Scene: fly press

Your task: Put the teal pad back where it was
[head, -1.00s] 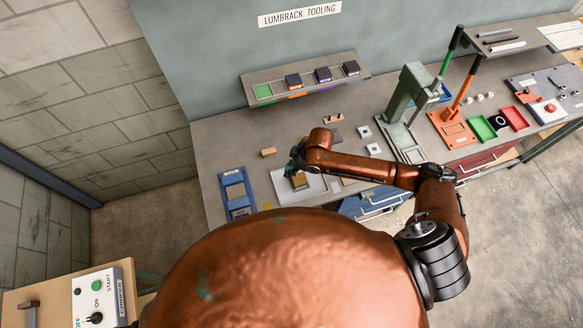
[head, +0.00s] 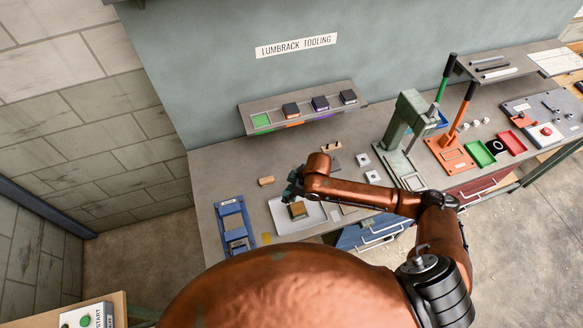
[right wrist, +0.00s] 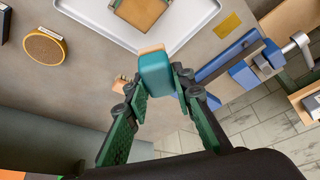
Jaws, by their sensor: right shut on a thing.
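The teal pad (right wrist: 156,75) is a small rounded block with a tan edge, seen in the right wrist view. My right gripper (right wrist: 160,90) is shut on it, with a green finger on each side. In the head view my right gripper (head: 292,190) hangs by the back edge of the white tray (head: 284,225), and the pad is hard to make out there. A brown-topped block (head: 298,210) lies in the tray. On the raised shelf (head: 328,97), a bright green square (head: 262,120) is bare, left of several dark-topped pads (head: 320,103). My left gripper is out of view.
A blue fixture (head: 234,228) stands left of the tray. A small wooden block (head: 266,180) lies behind the tray. A green press (head: 405,120) and an orange press (head: 455,140) stand to the right. The bench between tray and shelf is mostly clear.

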